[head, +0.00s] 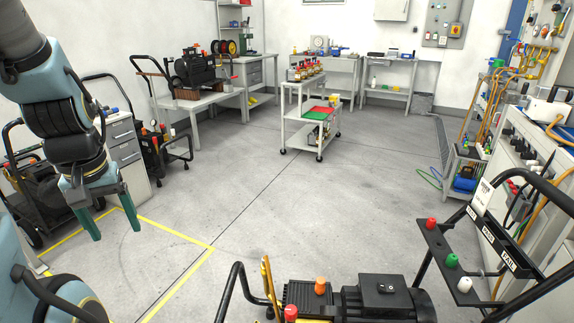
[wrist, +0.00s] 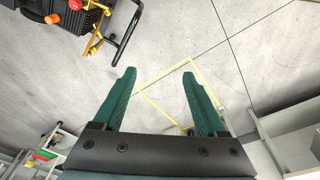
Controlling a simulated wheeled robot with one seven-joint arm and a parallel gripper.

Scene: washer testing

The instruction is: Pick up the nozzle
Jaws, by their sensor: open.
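My gripper (head: 116,232) hangs at the left of the head view, open and empty above the floor. In the wrist view its two green fingers (wrist: 159,74) stand wide apart with only bare floor and yellow tape beyond. Several small coloured caps that look like nozzles are far to its right: a red one (head: 431,223), a green one (head: 452,260) and a white one (head: 465,285) on a black rack plate (head: 436,246). I cannot tell which one is the task's nozzle.
A black pressure washer (head: 383,299) with orange (head: 320,284) and red (head: 290,312) knobs stands at the front. A grey cart (head: 296,134) is mid-room. Benches line the walls. A yellow floor line (head: 180,282) marks an area at left. The middle floor is clear.

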